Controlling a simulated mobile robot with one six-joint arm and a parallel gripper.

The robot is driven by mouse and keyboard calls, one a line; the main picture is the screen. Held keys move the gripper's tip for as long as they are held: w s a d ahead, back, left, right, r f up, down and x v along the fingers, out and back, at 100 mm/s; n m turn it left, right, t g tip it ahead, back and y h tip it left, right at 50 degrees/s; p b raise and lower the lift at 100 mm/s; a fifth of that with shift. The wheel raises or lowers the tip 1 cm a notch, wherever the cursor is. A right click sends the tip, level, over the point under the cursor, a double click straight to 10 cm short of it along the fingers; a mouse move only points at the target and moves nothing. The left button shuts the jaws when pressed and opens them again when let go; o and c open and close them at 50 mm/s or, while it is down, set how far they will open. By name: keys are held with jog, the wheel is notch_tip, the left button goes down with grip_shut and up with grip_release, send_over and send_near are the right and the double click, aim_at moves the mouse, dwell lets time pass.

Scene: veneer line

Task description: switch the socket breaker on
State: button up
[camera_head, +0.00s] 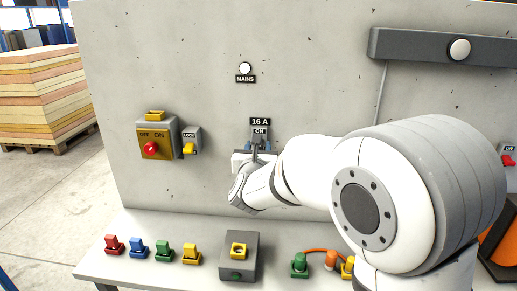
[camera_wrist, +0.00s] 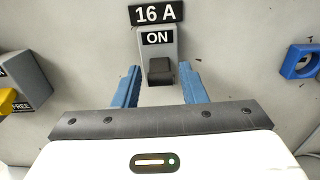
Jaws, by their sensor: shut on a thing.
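The socket breaker (camera_wrist: 160,42) is a grey housing on the upright panel, under a black "16 A" plate. It also shows in the head view (camera_head: 260,134). Its "ON" label is uncovered at the top, and its black toggle (camera_wrist: 160,70) sits below that label. My gripper (camera_wrist: 160,76) is at the breaker, with one blue finger on each side. It is shut on the breaker; exactly where the fingers touch is hard to see. In the head view my gripper (camera_head: 260,148) and wrist hide the area below the breaker.
A white MAINS lamp (camera_head: 245,68) is above. Coloured padlocks (camera_head: 163,251) and a grey box (camera_head: 235,266) stand on the bench below. A grey lamp bar (camera_head: 420,47) is upper right.

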jog(key=shift+r+p, duration=0.15)
jog(key=shift+p, duration=0.2)
jog(key=r+g+p, duration=0.1)
jog(key=g+p, duration=0.1)
jog(key=p, duration=0.4)
jog(key=r+g+p, duration=0.1)
jog(key=g+p, duration=0.2)
jog(key=p, duration=0.3)
jog(key=r+g+p, duration=0.1)
jog(key=g+p, duration=0.1)
jog(key=p, duration=0.4)
jog(key=shift+w+g, duration=0.3)
jog(key=shift+w, duration=0.1)
jog(key=shift+f+g+p, duration=0.1)
jog(key=shift+g+p, duration=0.2)
jog(key=shift+p, duration=0.2)
jog(key=o, duration=1)
